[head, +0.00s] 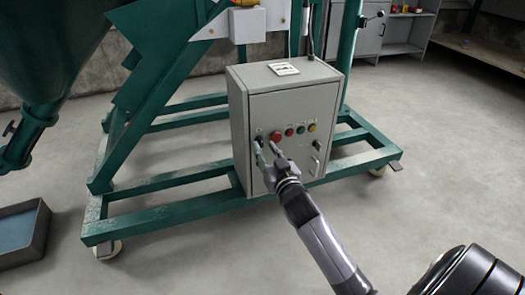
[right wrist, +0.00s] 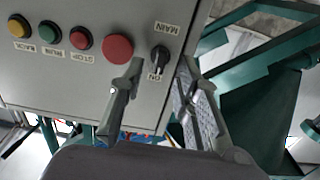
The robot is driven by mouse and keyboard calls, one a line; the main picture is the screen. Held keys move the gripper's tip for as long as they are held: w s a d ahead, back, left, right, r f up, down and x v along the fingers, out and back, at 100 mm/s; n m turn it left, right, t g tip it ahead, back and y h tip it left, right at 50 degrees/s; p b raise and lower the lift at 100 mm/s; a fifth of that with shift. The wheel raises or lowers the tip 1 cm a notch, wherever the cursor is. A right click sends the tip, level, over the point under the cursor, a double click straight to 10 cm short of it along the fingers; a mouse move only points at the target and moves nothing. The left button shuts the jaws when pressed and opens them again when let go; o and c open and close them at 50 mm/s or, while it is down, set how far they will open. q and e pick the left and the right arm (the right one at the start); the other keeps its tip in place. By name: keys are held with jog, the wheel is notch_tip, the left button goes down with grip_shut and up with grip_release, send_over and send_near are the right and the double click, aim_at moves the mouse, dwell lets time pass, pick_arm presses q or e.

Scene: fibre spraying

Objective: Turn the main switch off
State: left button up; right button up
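The main switch is a black rotary knob (right wrist: 158,58) on the grey control box (head: 290,102). In the right wrist view it sits between the "MAIN" and "ON" labels, beside the large red button (right wrist: 117,48). My right gripper (head: 266,149) is in front of the box's upper left part, at the switch. In the right wrist view my right gripper (right wrist: 160,68) is open, one finger on each side of the knob, with visible gaps. Whether the fingertips touch the panel is unclear. My left gripper is not in view.
Smaller red (right wrist: 82,38), green (right wrist: 51,34) and yellow (right wrist: 19,27) buttons line the panel beside the big red one. The box stands on a green wheeled frame (head: 160,212). A grey bin (head: 38,245) is at the left. The floor at right is clear.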

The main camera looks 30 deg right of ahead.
aim_at(262, 144)
jog(key=shift+b+x, duration=0.45)
jog(key=shift+x, duration=1.15)
jog(key=shift+c, duration=0.5)
grip_shut()
